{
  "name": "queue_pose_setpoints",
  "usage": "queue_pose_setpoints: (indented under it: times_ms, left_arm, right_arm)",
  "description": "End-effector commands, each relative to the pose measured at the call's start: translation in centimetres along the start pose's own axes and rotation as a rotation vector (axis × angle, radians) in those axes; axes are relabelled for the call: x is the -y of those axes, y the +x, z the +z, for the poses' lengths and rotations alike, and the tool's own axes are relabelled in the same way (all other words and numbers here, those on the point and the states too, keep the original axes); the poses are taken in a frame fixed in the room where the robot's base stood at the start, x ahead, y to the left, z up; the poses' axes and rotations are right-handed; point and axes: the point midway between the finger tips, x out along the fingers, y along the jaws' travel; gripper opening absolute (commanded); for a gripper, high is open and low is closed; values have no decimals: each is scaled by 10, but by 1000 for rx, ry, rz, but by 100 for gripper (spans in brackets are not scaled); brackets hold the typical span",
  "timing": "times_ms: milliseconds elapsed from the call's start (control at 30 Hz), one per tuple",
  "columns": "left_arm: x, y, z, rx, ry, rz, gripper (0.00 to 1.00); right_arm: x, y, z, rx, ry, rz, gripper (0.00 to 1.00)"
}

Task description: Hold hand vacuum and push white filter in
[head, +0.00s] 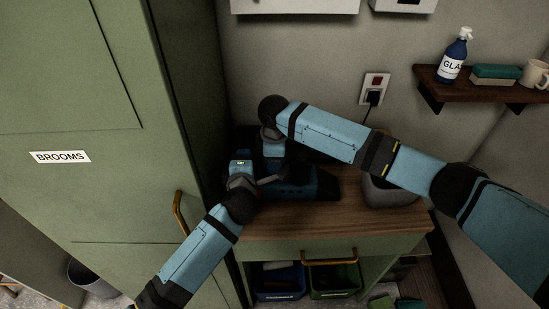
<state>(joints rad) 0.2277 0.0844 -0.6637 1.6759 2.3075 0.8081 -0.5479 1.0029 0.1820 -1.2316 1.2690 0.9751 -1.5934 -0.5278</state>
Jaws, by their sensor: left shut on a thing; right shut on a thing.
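The dark blue hand vacuum (318,183) lies on the wooden top of a low cabinet, its rounded end to the right. My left gripper (264,181) is shut at the vacuum's left part, seemingly on its handle; the exact contact is dark. My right gripper (272,153) points down just behind the left one, at the vacuum's back left. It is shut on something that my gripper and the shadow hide. I cannot see the white filter, so I cannot tell how it sits in the vacuum.
A grey bin-like container (392,190) stands on the wooden top (350,222), partly behind my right arm. A tall green cabinet (100,195) labelled BROOMS closes off the left. The front of the top is clear.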

Motion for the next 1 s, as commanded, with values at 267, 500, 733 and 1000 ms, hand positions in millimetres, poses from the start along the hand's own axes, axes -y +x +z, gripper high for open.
queue_pose_setpoints:
  times_ms: [267, 500, 733, 1000]
  left_arm:
    - [-3, 0, 0, 1, -2, 5, 7]
    - [-3, 0, 0, 1, -2, 5, 7]
    - [-3, 0, 0, 1, -2, 5, 7]
    - [-3, 0, 0, 1, -2, 5, 7]
  right_arm:
    - [0, 0, 0, 0, 0, 0, 60]
    - [0, 0, 0, 0, 0, 0, 66]
    - [0, -16, 0, -1, -1, 1, 66]
    - [-1, -72, 0, -2, -1, 2, 66]
